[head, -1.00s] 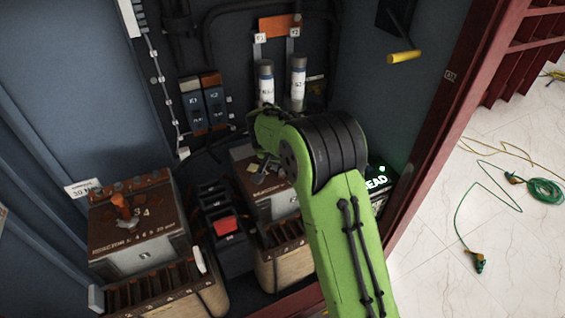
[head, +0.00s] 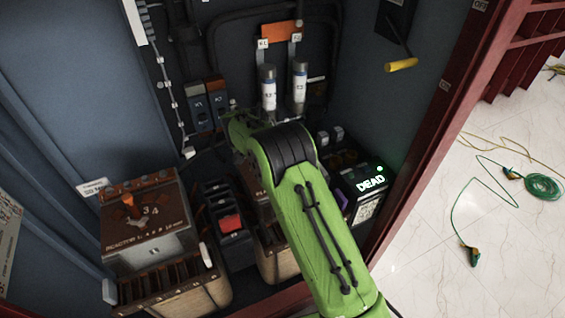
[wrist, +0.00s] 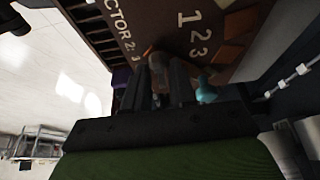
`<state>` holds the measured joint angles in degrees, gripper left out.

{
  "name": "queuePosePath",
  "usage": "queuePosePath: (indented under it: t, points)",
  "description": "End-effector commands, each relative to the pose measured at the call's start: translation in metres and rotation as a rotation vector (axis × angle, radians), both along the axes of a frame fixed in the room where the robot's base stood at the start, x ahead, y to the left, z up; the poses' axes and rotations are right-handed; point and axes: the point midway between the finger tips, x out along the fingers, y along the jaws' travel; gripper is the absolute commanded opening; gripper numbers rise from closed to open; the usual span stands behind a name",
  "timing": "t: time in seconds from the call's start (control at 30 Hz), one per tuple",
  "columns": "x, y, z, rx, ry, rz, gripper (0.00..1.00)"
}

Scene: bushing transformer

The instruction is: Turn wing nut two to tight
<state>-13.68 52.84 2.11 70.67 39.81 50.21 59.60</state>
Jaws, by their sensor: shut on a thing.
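In the wrist view, my gripper (wrist: 157,90) has its two dark fingers close together, shut on a small brownish-orange piece (wrist: 157,68) in front of a brown panel. I cannot tell from its shape whether this piece is wing nut two. The panel (wrist: 212,38) carries white lettering, part of it reading "CTOR 2:", and the numbers 1, 2, 3. A teal piece (wrist: 205,90) shows just right of the fingers. In the head view, my green arm hides the gripper and most of the brown-topped box at the centre.
At the left of the head view stands another brown-topped box (head: 150,230) with an orange knob (head: 131,206). A black holder with a red block (head: 230,223) stands between the boxes. A box marked "DEAD" (head: 362,190) with a green light is right of my arm. A red frame bounds the cabinet's right side.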

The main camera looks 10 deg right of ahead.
Motion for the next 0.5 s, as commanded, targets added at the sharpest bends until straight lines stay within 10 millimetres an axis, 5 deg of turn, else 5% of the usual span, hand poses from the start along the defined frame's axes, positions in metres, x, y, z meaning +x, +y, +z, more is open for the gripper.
queuePosePath:
  t: [0.5]
  points:
    - [0.0003, 0.0011, -0.0002, 0.002, 0.000, -0.044, 0.00]
